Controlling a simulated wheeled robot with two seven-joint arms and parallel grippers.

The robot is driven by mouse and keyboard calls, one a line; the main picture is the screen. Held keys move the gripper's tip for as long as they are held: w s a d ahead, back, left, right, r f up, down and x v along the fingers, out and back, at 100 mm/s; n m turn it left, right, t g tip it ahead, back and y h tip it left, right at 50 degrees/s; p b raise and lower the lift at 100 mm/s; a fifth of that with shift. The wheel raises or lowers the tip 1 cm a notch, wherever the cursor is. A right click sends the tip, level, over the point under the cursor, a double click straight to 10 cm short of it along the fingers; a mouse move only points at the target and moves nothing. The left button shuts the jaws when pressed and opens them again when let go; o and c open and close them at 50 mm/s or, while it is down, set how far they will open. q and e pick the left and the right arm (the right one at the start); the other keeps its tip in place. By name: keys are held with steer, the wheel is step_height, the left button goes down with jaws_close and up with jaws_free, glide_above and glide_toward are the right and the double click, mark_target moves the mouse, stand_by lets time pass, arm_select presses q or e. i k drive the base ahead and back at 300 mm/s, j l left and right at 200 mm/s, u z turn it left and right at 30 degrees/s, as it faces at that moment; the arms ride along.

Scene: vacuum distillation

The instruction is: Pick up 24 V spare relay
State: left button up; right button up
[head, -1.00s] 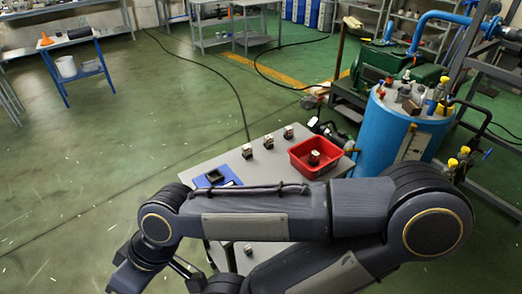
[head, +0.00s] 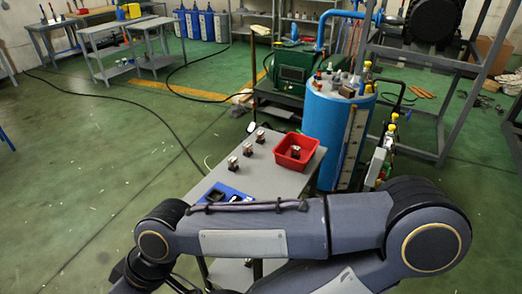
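Several small relay-like blocks with dark and pale parts are in the head view. Three stand in a row on the grey table: a far one (head: 260,134), a middle one (head: 247,149) and a near one (head: 232,163). Another block (head: 295,152) is inside the red bin (head: 282,160). Their markings are too small to read, so I cannot tell which is the 24 V spare. One of my arms crosses the lower picture and hides the table's near part. Its wrist end runs out at the lower left. Neither gripper's fingertips show.
A blue mat (head: 238,196) with dark items lies on the grey table (head: 215,178), partly behind my arm. A blue tank (head: 335,140) with fittings on top stands close behind the table's right side. A cable runs over the open green floor at left.

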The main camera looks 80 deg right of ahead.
mark_target(247, 148)
steer(key=i+l+z, duration=0.15)
steer(key=i+z, duration=0.2)
steer(key=i, duration=0.2)
steer(key=i+z, duration=0.35)
steer(key=i, duration=0.2)
steer(key=i+j+z, duration=0.1)
steer(key=i+z, duration=0.25)
steer(key=i, duration=0.15)
steer(key=i+l+z, duration=0.15)
steer(key=i+z, duration=0.3)
steer(key=i+l+z, duration=0.1)
steer(key=i+z, duration=0.15)
steer(key=z, duration=0.25)
steer(key=i+j+z, duration=0.1)
steer(key=i+z, duration=0.35)
steer(key=i+j+z, duration=0.2)
steer(key=z, duration=0.3)
steer(key=i+l+z, duration=0.1)
steer(key=i+z, duration=0.85)
steer(key=k+j, duration=0.05)
